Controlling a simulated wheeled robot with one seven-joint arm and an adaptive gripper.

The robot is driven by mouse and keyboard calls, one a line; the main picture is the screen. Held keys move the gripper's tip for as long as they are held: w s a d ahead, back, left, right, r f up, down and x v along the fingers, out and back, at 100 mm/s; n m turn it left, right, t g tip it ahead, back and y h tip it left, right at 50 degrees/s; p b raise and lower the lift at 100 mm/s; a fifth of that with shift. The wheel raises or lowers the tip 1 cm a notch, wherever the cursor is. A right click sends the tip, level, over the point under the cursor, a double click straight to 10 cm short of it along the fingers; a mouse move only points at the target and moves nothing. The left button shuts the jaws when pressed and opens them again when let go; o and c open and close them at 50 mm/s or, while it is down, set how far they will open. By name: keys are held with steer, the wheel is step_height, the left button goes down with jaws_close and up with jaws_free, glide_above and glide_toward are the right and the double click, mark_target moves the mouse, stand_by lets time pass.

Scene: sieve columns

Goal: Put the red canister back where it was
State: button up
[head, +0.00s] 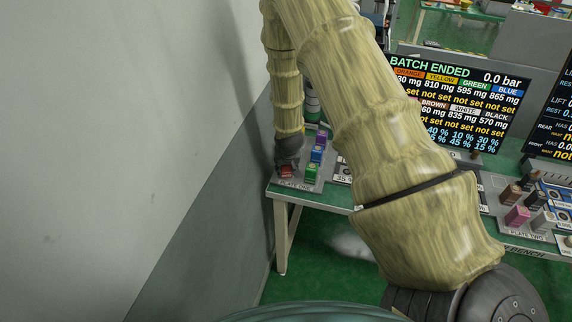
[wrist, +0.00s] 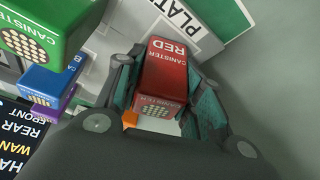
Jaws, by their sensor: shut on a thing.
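The red canister (wrist: 165,75) is between the two fingers of my gripper (wrist: 162,100) in the wrist view, with its "CANISTER RED" label showing. In the head view the red canister (head: 286,171) is a small red patch under my gripper (head: 287,158), at the left end of the green bench. My gripper is shut on it. It is over or on the grey plate marked "PLATE ONE" (head: 295,184); I cannot tell whether its base touches the plate. Part of the canister is hidden by the fingers.
A green canister (head: 311,173), a blue one (head: 317,154) and a purple one (head: 321,137) stand in a row just right of my gripper. An orange thing (wrist: 130,119) shows behind the red canister. The wall (head: 150,120) is close on the left. A plate with several canisters (head: 517,216) lies far right.

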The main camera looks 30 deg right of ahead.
steer(key=shift+f, duration=0.15)
steer(key=o, duration=1.2)
steer(key=b+v, duration=0.4)
steer(key=v, duration=0.8)
steer(key=shift+a, duration=0.15)
